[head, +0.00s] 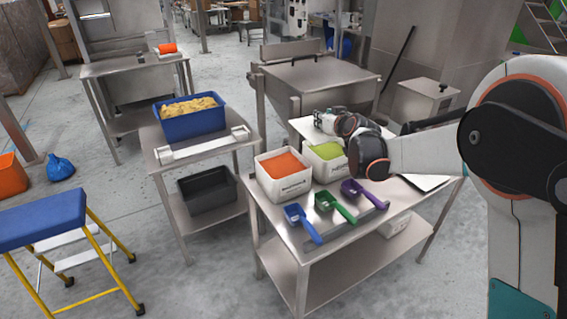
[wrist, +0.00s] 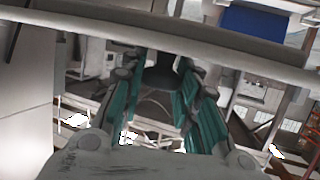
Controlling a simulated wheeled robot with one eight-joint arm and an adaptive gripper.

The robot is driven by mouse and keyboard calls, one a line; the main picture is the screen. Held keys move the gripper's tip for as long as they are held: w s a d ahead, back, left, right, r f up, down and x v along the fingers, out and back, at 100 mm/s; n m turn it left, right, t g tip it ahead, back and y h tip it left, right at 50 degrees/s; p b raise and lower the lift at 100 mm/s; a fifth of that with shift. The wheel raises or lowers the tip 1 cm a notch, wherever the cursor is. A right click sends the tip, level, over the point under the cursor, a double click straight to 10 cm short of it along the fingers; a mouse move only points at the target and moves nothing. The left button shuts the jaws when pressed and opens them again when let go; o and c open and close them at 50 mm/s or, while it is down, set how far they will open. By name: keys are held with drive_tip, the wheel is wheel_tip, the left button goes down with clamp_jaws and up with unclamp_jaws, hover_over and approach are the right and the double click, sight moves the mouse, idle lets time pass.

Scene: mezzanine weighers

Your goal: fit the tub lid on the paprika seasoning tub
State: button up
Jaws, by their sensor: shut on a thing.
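The paprika seasoning tub (head: 284,187) is most likely the open white tub filled with orange-red powder; its label is too small to read. It stands on the steel table, left of my gripper. My gripper (head: 322,122) is above the table's far side, behind the green-filled tub, and is shut on the tub lid. The pale lid (head: 303,129) shows partly beside it, with the rest hidden by my gripper and arm. In the wrist view, my teal fingers (wrist: 160,95) close around a dark knob-like part below a pale band (wrist: 215,48), which looks like the lid's edge.
A white tub of green seasoning (head: 323,170) stands right beside the orange one. Blue (head: 300,220), green (head: 328,203) and purple (head: 360,191) scoops lie along the front. A flat white panel (head: 432,182) lies at right. A side table (head: 205,157) holds a blue crate (head: 190,124).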

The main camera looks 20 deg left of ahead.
drive_tip(key=a+r+n+y, duration=0.1)
drive_tip(key=a+r, duration=0.2)
drive_tip(key=a, duration=1.1)
wheel_tip(320, 180, down, 20)
drive_tip(key=b, duration=0.5)
drive_tip(key=shift+s, duration=0.2)
drive_tip(key=o, duration=1.1)
drive_tip(key=shift+b, duration=0.35)
drive_tip(key=p+v, duration=0.1)
drive_tip(key=v, duration=0.5)
drive_tip(key=p+v, duration=0.2)
drive_tip(key=v, duration=0.4)
drive_tip(key=shift+w+r, duration=0.1)
drive_tip(key=shift+r, duration=0.15)
